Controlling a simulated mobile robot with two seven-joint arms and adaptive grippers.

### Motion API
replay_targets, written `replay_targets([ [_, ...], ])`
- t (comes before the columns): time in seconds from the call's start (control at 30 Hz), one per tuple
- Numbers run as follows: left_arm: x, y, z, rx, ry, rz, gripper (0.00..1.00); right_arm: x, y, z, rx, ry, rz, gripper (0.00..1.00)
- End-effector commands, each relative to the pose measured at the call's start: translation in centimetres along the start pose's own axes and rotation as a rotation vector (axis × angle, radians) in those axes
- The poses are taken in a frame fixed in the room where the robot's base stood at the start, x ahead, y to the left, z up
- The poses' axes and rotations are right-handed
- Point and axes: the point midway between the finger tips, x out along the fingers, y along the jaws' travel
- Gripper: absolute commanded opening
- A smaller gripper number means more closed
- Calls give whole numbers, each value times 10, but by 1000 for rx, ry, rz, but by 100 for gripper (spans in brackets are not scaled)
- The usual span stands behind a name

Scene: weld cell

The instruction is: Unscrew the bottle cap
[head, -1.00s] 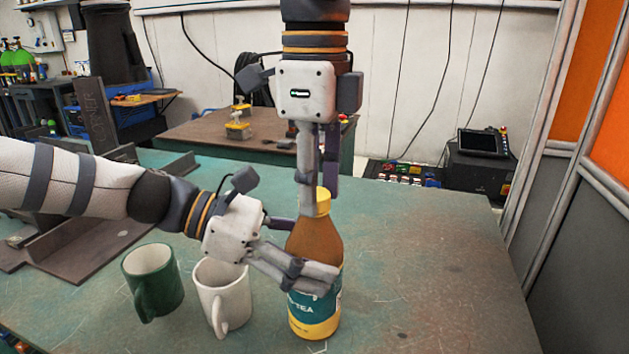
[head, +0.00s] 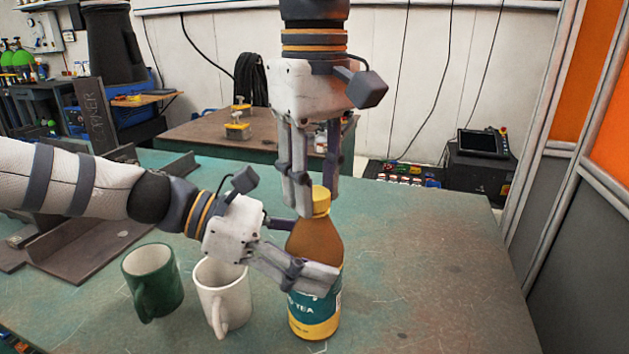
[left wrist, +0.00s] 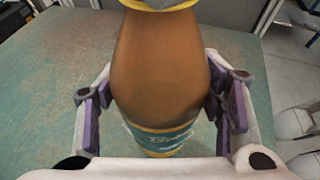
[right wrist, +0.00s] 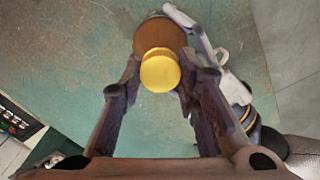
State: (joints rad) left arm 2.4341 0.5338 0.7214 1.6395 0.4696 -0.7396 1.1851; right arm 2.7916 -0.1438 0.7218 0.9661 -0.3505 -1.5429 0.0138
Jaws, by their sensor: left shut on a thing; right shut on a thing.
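An amber tea bottle (head: 314,243) with a teal and yellow label stands upright on the green table (head: 430,270). My left gripper (head: 312,277) is shut around its body from the left; the left wrist view shows a finger on each side of the bottle (left wrist: 160,80). The yellow cap (head: 321,196) sits on the bottle's neck. My right gripper (head: 313,203) points straight down from above and is shut on the cap, partly hiding it. In the right wrist view the cap (right wrist: 160,72) lies between the fingertips.
A green mug (head: 152,282) and a white mug (head: 224,298) stand left of the bottle, the white one close below my left gripper. Dark steel angle pieces (head: 75,240) lie at the left. The table right of the bottle is clear.

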Motion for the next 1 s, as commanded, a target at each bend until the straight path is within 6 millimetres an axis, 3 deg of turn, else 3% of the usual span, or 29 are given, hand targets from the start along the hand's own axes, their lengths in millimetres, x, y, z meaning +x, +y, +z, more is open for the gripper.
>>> replay_targets([
  [0.3,1,0,-1,-1,2,-1,0,0,-1,0,-1269,5,-5,0],
  [0.5,1,0,-1,-2,2,-1,0,0,-1,0,-1933,6,-5,0],
  [0.67,1,0,-2,-3,2,0,0,0,-1,0,-2179,5,-4,0],
  [1.0,1,0,-2,-2,2,0,0,0,-1,0,-2172,5,-4,0],
])
